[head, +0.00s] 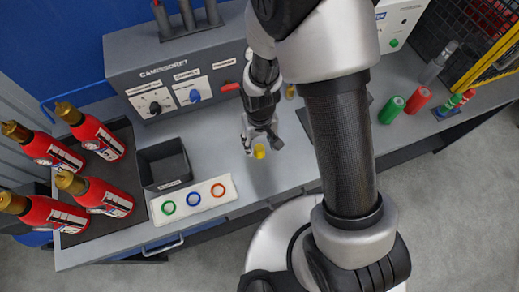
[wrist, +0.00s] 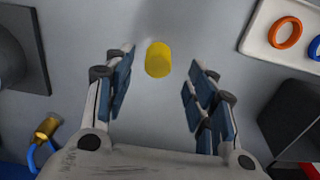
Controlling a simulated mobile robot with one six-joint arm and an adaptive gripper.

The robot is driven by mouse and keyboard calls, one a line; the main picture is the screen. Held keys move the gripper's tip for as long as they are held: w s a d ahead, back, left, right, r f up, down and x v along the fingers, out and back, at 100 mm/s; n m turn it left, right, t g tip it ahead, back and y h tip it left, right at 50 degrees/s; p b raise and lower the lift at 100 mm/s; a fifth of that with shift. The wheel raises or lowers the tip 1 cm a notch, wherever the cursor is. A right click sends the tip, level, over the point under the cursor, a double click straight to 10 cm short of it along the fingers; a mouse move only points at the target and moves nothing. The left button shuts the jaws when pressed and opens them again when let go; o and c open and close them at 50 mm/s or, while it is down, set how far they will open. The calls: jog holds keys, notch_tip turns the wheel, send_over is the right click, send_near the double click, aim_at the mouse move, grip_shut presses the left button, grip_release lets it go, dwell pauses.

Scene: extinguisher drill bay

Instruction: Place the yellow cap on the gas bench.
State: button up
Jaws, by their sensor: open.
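The yellow cap (head: 259,151) stands on the grey bench top (head: 290,172), in front of the grey control panel. In the wrist view the yellow cap (wrist: 158,60) shows as a short cylinder between the two fingertips, with a gap on each side. My gripper (head: 262,138) is open and empty, pointing down just over the cap. In the wrist view both fingers of my gripper (wrist: 162,62) are spread apart. I cannot tell how high the fingertips are above the bench. My arm hides part of the bench to the right.
A dark open bin (head: 166,166) and a white strip with coloured rings (head: 194,199) lie left of the cap. Several red extinguishers (head: 96,134) stand in a dark tray farther left. Green and red cylinders (head: 391,110) stand at right. The control panel (head: 175,75) bounds the back.

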aim_at(259, 148)
jog(key=f, duration=0.1)
jog(key=f+b, duration=0.1)
jog(key=f, duration=0.3)
jog(key=shift+w, duration=0.25)
jog(key=shift+c, duration=0.3)
jog(key=c, duration=0.9)
jog(key=shift+r, duration=0.1)
